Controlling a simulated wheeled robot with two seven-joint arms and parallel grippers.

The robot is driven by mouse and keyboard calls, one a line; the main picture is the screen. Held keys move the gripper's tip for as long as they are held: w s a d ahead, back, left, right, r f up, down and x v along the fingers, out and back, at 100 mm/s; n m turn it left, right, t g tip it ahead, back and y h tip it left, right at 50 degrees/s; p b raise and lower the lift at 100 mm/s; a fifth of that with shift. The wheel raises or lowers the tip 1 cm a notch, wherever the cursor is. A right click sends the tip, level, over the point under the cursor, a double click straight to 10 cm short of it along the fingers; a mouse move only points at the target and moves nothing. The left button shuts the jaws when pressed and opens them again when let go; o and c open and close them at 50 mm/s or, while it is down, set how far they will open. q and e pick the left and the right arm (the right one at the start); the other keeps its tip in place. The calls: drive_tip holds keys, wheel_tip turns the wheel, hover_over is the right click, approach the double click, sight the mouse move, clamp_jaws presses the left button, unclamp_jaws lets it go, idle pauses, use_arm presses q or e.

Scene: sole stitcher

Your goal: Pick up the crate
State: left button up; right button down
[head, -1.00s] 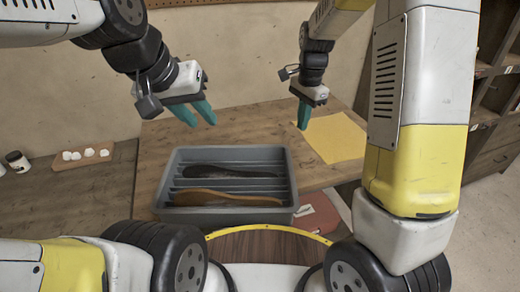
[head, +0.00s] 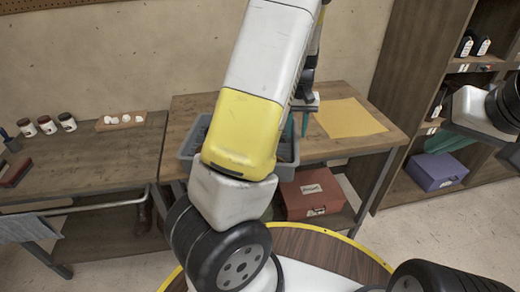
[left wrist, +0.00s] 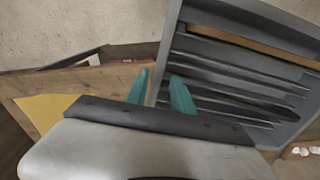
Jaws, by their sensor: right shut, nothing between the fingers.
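The grey crate (head: 186,150) stands on the wooden table, largely hidden behind my left arm in the head view. The left wrist view shows its wall and rim (left wrist: 170,40), its slats, a tan sole (left wrist: 250,44) and a dark sole (left wrist: 245,91). My left gripper (head: 297,122) is open at the crate's right side. In the left wrist view its teal fingers (left wrist: 160,90) stand apart with the rim seen between them; I cannot tell whether they touch it. My right gripper (head: 449,141) is shut and empty, far right, in front of the shelf.
A yellow sheet (head: 349,117) lies right of the crate on the table. A red box (head: 310,194) is under the table. A purple box (head: 437,171) sits in the shelf unit at right. A side bench (head: 85,165) with jars stands at left.

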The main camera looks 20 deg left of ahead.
use_arm(q)
drive_tip(key=shift+f, duration=0.4)
wheel_tip(320, 180, down, 7)
drive_tip(key=shift+w+a+f, duration=0.1)
drive_tip(key=shift+a+f, duration=0.05)
clamp_jaws()
idle(1.3)
